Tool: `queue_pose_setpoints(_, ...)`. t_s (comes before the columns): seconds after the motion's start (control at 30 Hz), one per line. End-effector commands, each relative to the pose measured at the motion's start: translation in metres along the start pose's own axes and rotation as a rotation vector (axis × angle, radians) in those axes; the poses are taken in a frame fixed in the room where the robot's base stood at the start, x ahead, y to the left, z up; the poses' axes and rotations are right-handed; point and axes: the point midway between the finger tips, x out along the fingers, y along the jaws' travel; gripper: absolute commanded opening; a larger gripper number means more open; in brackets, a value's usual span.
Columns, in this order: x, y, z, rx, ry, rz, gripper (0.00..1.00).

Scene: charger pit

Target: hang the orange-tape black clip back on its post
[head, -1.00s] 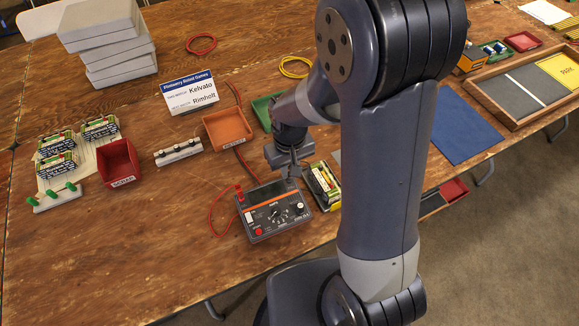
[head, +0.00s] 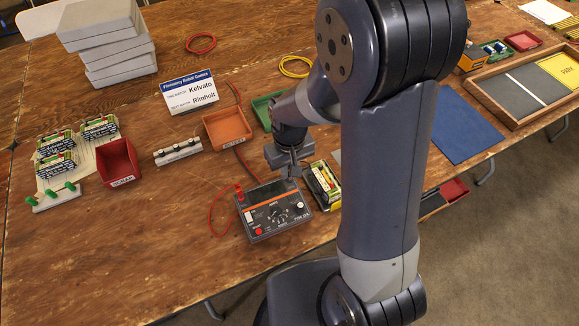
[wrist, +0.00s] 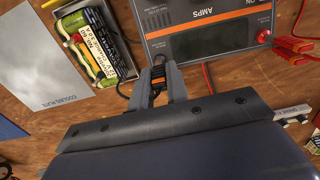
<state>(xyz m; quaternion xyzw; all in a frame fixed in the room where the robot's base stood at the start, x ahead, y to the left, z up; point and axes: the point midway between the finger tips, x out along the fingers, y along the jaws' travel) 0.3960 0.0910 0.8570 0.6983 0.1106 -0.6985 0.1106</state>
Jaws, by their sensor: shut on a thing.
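The charger (head: 273,210), a dark box with an AMPS face, sits near the front edge of the table. It also shows upside down in the wrist view (wrist: 205,28). My gripper (wrist: 157,76) is shut on the black clip (wrist: 158,66), whose orange tape (wrist: 157,82) shows between the fingers. The clip is close to the charger's back edge; I cannot tell whether it touches. In the head view my gripper (head: 291,174) is over the charger's back right corner. The clip's post cannot be made out. A red clip (wrist: 293,44) is at the charger's other back corner.
An orange bin (head: 228,128) and a white rack (head: 178,152) are behind. The table left of the charger is mostly clear.

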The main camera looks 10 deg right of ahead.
Motion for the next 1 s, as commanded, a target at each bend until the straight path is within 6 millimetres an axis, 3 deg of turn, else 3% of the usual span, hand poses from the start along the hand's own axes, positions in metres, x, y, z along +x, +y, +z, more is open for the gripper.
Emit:
queue_pose_setpoints(0.37,0.0007,0.0000,-0.0001,0.000,0.000,0.000,0.03)
queue_pose_setpoints(0.4,0.0007,0.0000,-0.0001,0.000,0.000,0.000,0.17)
queue_pose_setpoints(0.7,0.0007,0.0000,-0.0001,0.000,0.000,0.000,0.41)
queue_pose_setpoints(1.0,0.0008,0.0000,0.0000,0.000,0.000,0.000,0.41)
